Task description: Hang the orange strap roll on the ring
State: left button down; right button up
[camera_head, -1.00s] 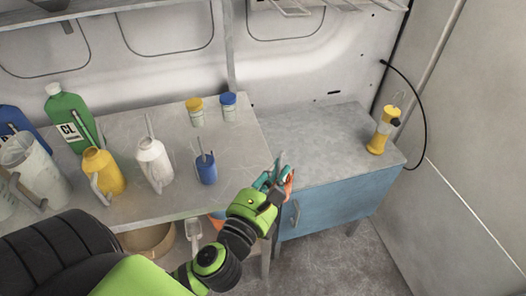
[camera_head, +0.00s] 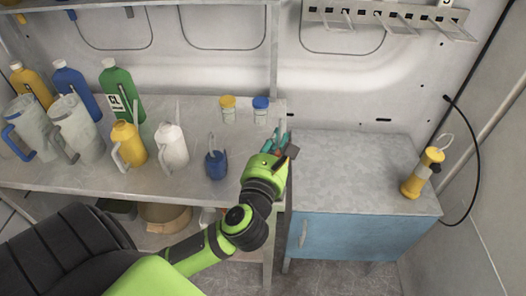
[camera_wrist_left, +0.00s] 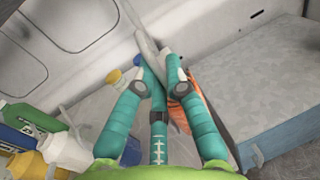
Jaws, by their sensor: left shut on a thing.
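My left gripper (camera_head: 281,142) is up near the right end of the workbench. In the left wrist view its teal fingers (camera_wrist_left: 162,66) are closed together on the orange strap roll (camera_wrist_left: 184,88), which shows mostly behind and beside the right finger. In the head view the roll is largely hidden by the gripper. A metal rack with several protruding prongs (camera_head: 385,16) is on the wall at upper right, apart from the gripper. I cannot make out which part is the ring. My right gripper is not in view.
The workbench (camera_head: 200,193) holds jugs, bottles, a blue cup (camera_head: 216,165) and two small jars. An upright post (camera_head: 274,60) rises behind the gripper.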

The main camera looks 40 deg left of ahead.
pick_arm(q)
jog(key=w+a+f, duration=0.1)
jog(key=a+f, duration=0.4)
jog(key=f, duration=0.2)
jog(key=shift+w+f, duration=0.15)
jog(key=shift+w, duration=0.25)
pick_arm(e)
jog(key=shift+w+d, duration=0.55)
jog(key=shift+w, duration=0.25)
pick_arm(q)
jog(key=shift+f, duration=0.1)
jog(key=shift+f, duration=0.15)
jog(key=c, duration=1.3)
grip_release()
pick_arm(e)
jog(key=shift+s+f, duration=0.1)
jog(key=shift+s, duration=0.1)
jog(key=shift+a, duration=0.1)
